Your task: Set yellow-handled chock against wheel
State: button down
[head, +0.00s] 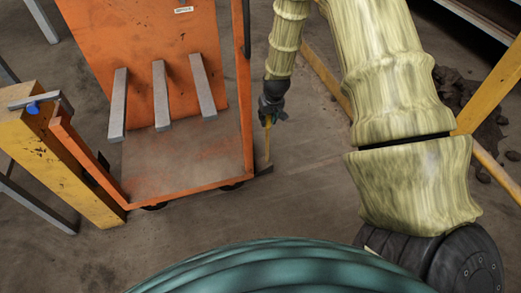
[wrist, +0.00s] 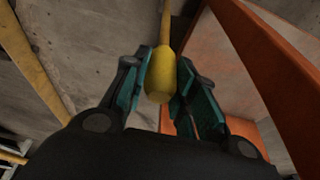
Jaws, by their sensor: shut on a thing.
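My gripper (head: 270,113) reaches down to the right of the orange cart (head: 218,147). It is shut on the yellow handle (wrist: 161,78), whose rounded end sits between the teal finger pads in the wrist view. In the head view the thin yellow shaft (head: 267,140) runs down from the gripper. The dark chock (head: 265,168) is at its lower end, low by the cart's front right corner. A cart wheel (head: 232,186) shows under the front edge, just left of the chock. I cannot tell whether chock and wheel touch.
The cart carries grey bars (head: 168,95) on its upright back. A yellow post (head: 62,150) with a blue knob stands at the left. Yellow rails and dark rubble (head: 480,120) lie at the right. Floor in front of the cart is clear.

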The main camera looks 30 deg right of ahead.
aim_at(269, 125)
jog(key=f, duration=0.1)
jog(key=f+b, duration=0.1)
jog(key=f, duration=0.2)
jog(key=shift+s+d+f, duration=0.15)
jog(key=shift+d+f, duration=0.15)
jog(key=shift+f, duration=0.05)
notch_tip(269, 125, down, 5)
jog(key=shift+r+b, duration=0.15)
jog(key=shift+b, duration=0.7)
jog(key=c, duration=1.1)
grip_release()
jog(key=shift+c, duration=0.2)
jog(key=shift+r, duration=0.1)
jog(key=p+v, duration=0.3)
jog(key=v, duration=0.8)
jog(key=shift+r+p, duration=0.35)
jog(key=shift+s, duration=0.15)
